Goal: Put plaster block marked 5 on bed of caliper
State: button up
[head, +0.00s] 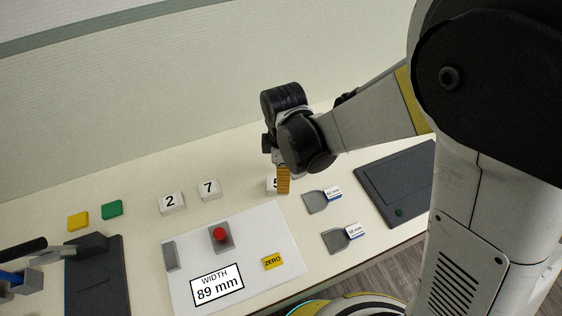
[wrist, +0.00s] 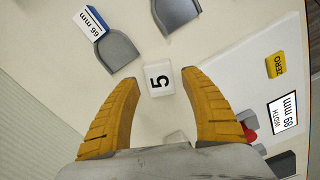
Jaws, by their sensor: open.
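The white plaster block marked 5 (wrist: 159,80) lies on the counter, between and just beyond my fingertips in the wrist view. In the head view its top (head: 271,186) is mostly hidden behind my gripper (head: 283,182). My gripper also shows in the wrist view (wrist: 162,79), with its yellow fingers apart on either side of the block and nothing held. The caliper is a white plate (head: 262,229) with a grey jaw (head: 171,256) at left and a grey piece with a red knob (head: 220,238). Its display (head: 217,288) reads WIDTH 89 mm.
Blocks 2 (head: 171,203) and 7 (head: 208,190) stand left of block 5. Two grey trays (head: 316,202) (head: 335,240) with mm labels lie right. A yellow ZERO button (head: 272,262) sits on the plate. Dark pads (head: 398,180) (head: 95,285) lie at both sides.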

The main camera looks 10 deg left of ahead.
notch_tip(320, 180, down, 6)
jog(key=shift+w+a+r+b, duration=0.15)
jog(key=shift+b, duration=0.9)
jog(key=shift+r, duration=0.1)
jog(key=c, duration=1.1)
jog(key=shift+c, duration=0.2)
